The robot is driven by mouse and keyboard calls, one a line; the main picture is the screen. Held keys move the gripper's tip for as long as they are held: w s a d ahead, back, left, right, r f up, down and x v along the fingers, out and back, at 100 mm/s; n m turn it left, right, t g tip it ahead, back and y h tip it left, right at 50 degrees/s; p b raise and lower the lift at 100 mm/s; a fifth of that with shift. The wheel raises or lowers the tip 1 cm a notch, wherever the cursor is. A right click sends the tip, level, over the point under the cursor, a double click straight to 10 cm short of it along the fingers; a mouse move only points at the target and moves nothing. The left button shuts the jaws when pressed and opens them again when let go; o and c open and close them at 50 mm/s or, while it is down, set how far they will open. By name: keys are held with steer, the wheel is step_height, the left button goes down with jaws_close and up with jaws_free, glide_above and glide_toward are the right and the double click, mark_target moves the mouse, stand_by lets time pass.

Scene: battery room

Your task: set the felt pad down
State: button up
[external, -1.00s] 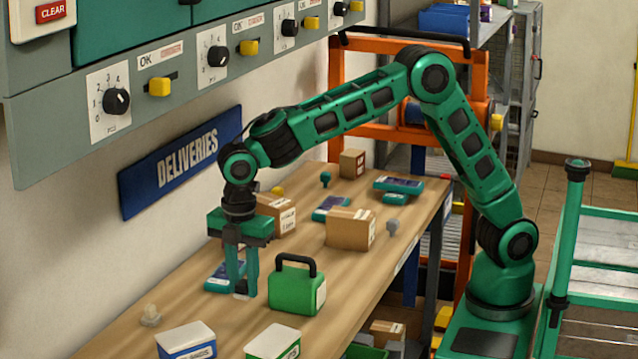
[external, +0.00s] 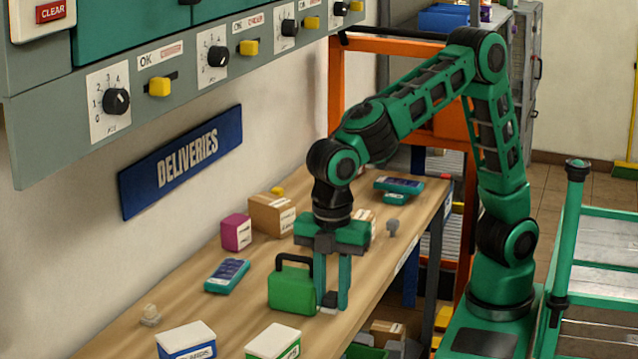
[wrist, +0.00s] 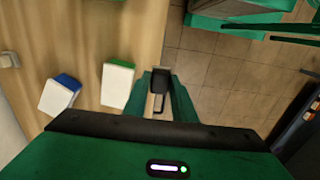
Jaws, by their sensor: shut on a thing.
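My gripper (external: 332,302) is shut on a small dark piece, which I take to be the felt pad (external: 329,299). It is low over the table's front edge, just right of the green case (external: 291,290) with its black handle. In the wrist view the dark pad (wrist: 160,80) sits between the fingers, close to the line where the wood ends and the floor shows. I cannot tell whether the pad touches the table (external: 200,318).
A teal device (external: 227,276), a magenta box (external: 236,232) and a cardboard box (external: 270,214) stand behind the green case. A blue-and-white tub (external: 186,341) and a green-and-white tub (external: 273,343) are nearer the camera. Bare wood lies between the teal device and the tubs.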

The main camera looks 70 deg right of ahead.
steer(key=shift+d+f, duration=0.15)
steer(key=w+d+f, duration=0.2)
steer(key=w, duration=0.1)
steer(key=w+d+f, duration=0.1)
steer(key=w+f, duration=0.1)
steer(key=w, duration=0.1)
steer(key=w+d+f, duration=0.2)
steer(key=w, duration=0.1)
steer(key=shift+w+d+f, duration=0.2)
steer(key=shift+d+f, duration=0.15)
steer(key=shift+f, duration=2)
steer(key=o, duration=1)
steer(key=shift+f, duration=0.1)
step_height(320, 180, up, 12)
steer(key=shift+r, duration=0.15)
